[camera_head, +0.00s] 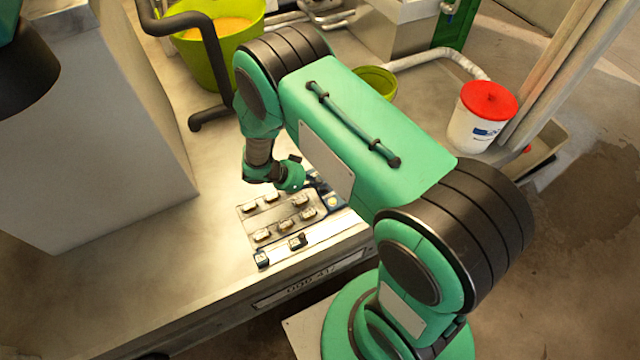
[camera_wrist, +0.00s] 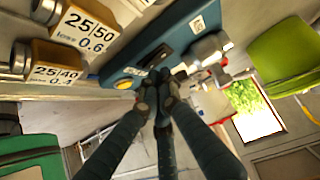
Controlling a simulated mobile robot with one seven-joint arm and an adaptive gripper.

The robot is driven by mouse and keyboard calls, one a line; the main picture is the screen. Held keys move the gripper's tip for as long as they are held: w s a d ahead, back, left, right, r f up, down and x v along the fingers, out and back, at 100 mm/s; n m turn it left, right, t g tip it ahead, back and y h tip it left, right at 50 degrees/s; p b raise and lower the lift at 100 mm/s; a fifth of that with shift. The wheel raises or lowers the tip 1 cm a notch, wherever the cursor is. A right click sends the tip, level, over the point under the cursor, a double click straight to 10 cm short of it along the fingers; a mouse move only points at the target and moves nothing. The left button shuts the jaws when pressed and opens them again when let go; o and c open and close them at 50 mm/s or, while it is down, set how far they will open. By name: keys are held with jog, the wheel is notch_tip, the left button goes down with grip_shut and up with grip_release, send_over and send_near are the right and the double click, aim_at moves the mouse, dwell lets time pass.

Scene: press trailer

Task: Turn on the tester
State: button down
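The tester appears to be the blue box (camera_wrist: 185,38) in the wrist view, with a black switch-like part (camera_wrist: 155,56) on its face and a yellow round part (camera_wrist: 122,84) at its lower left.
Labelled brass-coloured blocks (camera_wrist: 82,30) sit left of the box. In the head view several such fittings lie on a plate (camera_head: 252,222) near the bench edge. A green bucket (camera_head: 225,45) and a red-lidded white bucket (camera_head: 480,130) stand farther back. Bench left of the plate is clear.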

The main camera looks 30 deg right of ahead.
jog(key=shift+s+f+m+t+b, duration=0.15)
jog(key=shift+f+m+t+b, duration=0.45)
jog(key=shift+b, duration=1.4)
jog(key=shift+r, duration=0.25)
jog(key=shift+w+r+b, duration=0.1)
jog(key=shift+w+b, duration=0.45)
jog(key=shift+w, duration=0.2)
jog(key=shift+r, duration=0.15)
